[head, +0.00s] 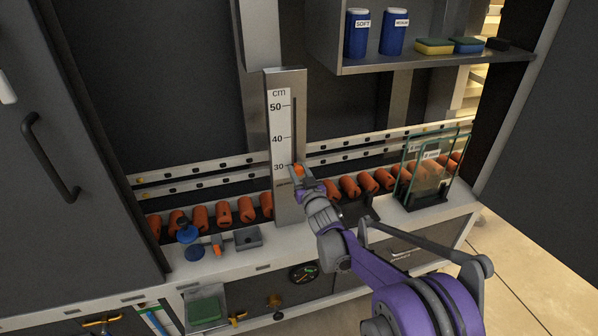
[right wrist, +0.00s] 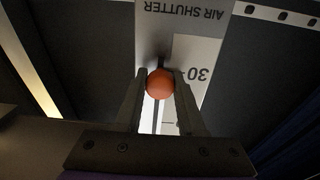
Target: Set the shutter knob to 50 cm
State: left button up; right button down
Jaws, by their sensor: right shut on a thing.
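The shutter scale (head: 281,129) is an upright white strip marked in cm, with 50 near the top, 40 in the middle and 30 low down, on a grey metal post. The orange round shutter knob (head: 298,170) sits low on the post's slot, close to the 30 mark. My right gripper (head: 301,174) is shut on it. In the right wrist view the knob (right wrist: 160,84) lies between both fingers, beside the upside-down 30 and below the words AIR SHUTTER. The fingers partly cover the knob in the head view. My left gripper is not in view.
Orange rollers (head: 246,209) line the washer behind the post. A glass rack (head: 425,170) stands at right on the white ledge. A shelf (head: 440,61) with blue containers and sponges overhangs at upper right. The space before the upper post is clear.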

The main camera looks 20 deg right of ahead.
aim_at(295, 103)
notch_tip(295, 103, up, 19)
jog(key=p, duration=0.9)
jog(key=shift+r+p, duration=0.55)
jog(key=shift+r, duration=0.2)
jog(key=c, duration=0.5)
grip_release()
